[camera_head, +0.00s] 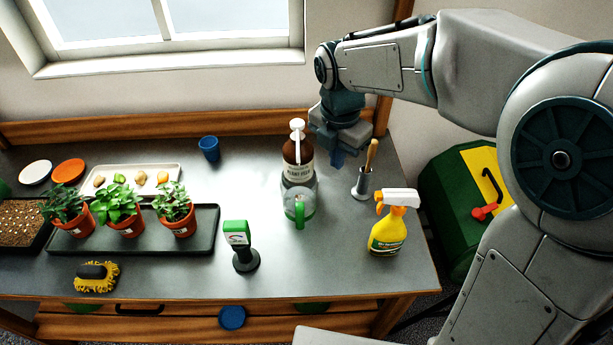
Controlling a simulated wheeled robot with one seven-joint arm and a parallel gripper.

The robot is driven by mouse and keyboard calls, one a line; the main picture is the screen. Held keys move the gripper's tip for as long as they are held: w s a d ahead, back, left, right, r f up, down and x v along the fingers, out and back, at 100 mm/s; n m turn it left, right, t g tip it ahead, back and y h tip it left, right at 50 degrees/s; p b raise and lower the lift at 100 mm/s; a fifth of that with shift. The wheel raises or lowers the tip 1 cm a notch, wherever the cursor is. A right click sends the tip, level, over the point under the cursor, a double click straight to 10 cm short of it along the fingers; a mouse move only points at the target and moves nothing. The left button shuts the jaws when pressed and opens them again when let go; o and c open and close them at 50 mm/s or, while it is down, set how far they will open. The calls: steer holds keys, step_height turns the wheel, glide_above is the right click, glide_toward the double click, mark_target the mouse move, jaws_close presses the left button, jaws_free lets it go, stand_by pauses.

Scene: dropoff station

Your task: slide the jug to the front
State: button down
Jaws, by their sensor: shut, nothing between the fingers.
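The jug (286,204) looks clear, with a green handle facing the front of the grey workbench (340,255). It stands right of the bench's middle, directly in front of a brown plant feed bottle (292,151) with a white pump. The bottle's lower part is behind the jug. My gripper (337,161) points down behind and to the right of the jug, next to the brown bottle. It is shut and empty, apart from the jug. Whether it touches the bottle cannot be told.
A wooden-handled tool in a metal holder (362,186) and a yellow spray bottle (387,232) stand to the right. A green-headed meter (240,240) stands front left. Potted plants sit on a dark tray (204,238). The bench in front of the jug is clear.

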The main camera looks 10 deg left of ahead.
mark_target(300, 201)
steer(key=w+a+f+n+g, duration=0.1)
steer(key=w+a+f+n, duration=0.1)
steer(key=a+f+n, duration=0.4)
step_height(300, 201, down, 8)
steer(key=a+n, duration=0.1)
steer(key=n, duration=0.1)
steer(key=shift+s+a+f+n, duration=0.15)
steer(key=shift+a+n, duration=0.2)
steer(key=shift+n, duration=0.05)
